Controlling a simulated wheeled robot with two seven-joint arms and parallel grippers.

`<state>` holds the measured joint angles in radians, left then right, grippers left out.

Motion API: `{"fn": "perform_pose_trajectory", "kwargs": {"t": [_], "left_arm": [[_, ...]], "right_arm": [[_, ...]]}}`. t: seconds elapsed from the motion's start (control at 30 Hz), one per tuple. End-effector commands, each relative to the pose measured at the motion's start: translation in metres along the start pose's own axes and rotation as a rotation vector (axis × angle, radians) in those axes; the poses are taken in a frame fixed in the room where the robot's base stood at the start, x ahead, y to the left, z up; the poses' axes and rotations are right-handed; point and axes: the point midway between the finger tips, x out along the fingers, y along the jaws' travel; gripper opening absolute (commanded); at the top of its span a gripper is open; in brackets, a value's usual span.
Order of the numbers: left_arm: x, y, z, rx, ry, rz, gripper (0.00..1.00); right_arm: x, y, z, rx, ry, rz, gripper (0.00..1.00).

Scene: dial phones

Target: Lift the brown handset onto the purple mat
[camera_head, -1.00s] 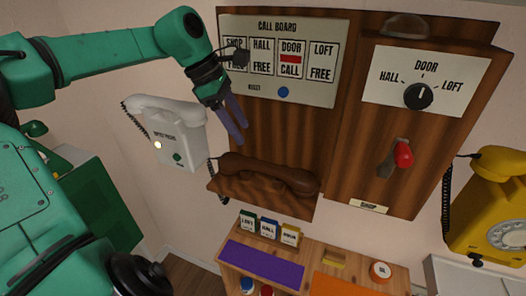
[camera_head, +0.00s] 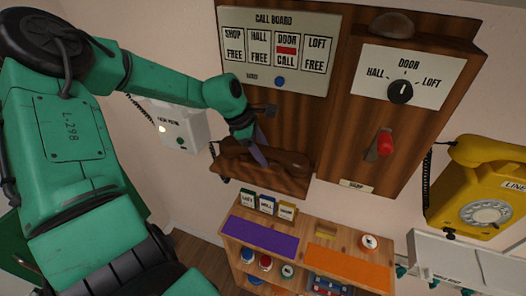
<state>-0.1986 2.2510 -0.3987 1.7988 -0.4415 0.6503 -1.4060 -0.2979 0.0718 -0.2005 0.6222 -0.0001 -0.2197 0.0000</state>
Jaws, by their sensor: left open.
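The brown handset (camera_head: 285,158) rests on the wooden cradle shelf (camera_head: 265,177) under the call board. My left gripper (camera_head: 258,152), with purple fingers, is open at the left part of the handset. The fingers and arm hide some of the handset, and I cannot tell whether they touch it. The purple mat (camera_head: 262,237) lies empty on the left of the low wooden shelf top, below the cradle. My right gripper is not in view.
Small labelled boxes (camera_head: 267,205) stand behind the mat. An orange mat (camera_head: 345,268) lies to its right. A white phone (camera_head: 185,130) is left of the cradle, partly behind my arm. A yellow dial phone (camera_head: 485,190) hangs at the right.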

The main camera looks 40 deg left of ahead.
Motion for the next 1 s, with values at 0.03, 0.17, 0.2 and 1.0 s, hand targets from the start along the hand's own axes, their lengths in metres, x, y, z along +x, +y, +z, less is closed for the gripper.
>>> {"fn": "perform_pose_trajectory", "kwargs": {"t": [0.03, 0.17, 0.2, 1.0], "left_arm": [[0.000, 0.000, 0.000, 0.000, 0.000, 0.000, 0.60], [0.000, 0.000, 0.000, 0.000, 0.000, 0.000, 0.22], [0.000, 0.000, 0.000, 0.000, 0.000, 0.000, 0.07], [-0.076, 0.013, 0.032, 0.001, -0.001, 0.005, 0.00]], "right_arm": [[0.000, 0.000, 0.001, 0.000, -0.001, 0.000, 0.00], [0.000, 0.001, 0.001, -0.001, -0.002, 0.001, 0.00], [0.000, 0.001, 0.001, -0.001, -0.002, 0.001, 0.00], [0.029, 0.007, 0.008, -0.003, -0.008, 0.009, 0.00]]}}
